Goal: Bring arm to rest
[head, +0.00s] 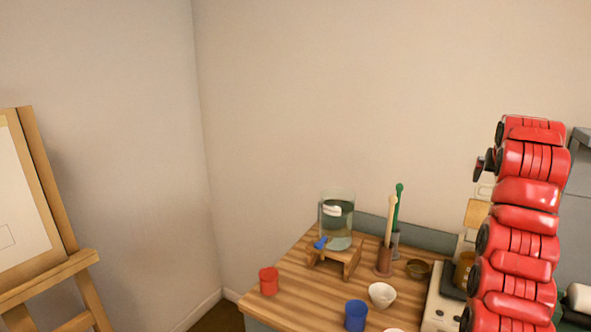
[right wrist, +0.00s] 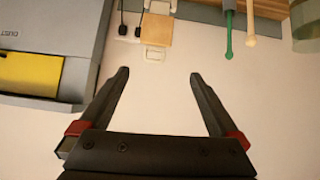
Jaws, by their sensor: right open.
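My right arm (head: 520,240) rises as a red column at the right of the head view, in front of the table's right part. My right gripper (right wrist: 158,75) shows in the right wrist view with its two dark fingers spread apart. Nothing is between the fingers except the pale wall behind. In the head view a small dark end piece at the top of the arm points left, and the fingers cannot be made out there. My left gripper is in neither view.
The wooden table (head: 290,288) bears a glass jar (head: 338,222) on a small stand, a red cup (head: 268,281), a blue cup (head: 355,315) and a white bowl (head: 382,295). An easel (head: 40,200) stands left. A grey cabinet (right wrist: 60,30) appears in the wrist view.

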